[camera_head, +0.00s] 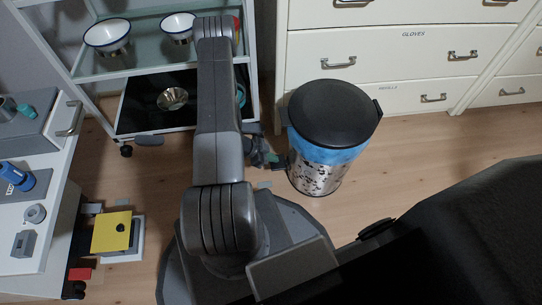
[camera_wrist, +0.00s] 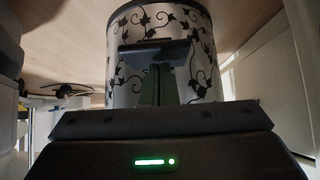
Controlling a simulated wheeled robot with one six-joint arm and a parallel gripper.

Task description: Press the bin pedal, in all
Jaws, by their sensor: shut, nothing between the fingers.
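The bin (camera_head: 316,176) stands on the wooden floor. It is a silver cylinder with a dark leaf pattern, a blue liner edge (camera_head: 322,150) and a black lid (camera_head: 335,112) that is down. In the wrist view the patterned bin wall (camera_wrist: 190,40) fills the upper middle. The dark pedal (camera_wrist: 155,50) juts out in front of it. My gripper (camera_wrist: 158,80) is shut and empty, its fingertips close by the pedal. I cannot tell whether they touch. In the head view my gripper (camera_head: 268,157) is low at the bin's left side, partly hidden by my arm.
A white drawer cabinet (camera_head: 400,63) stands behind the bin. A shelf cart with bowls (camera_head: 107,36) is at the upper left, and a white table (camera_head: 40,190) is at the left. A yellow-topped item (camera_head: 112,232) lies near it. Floor right of the bin is clear.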

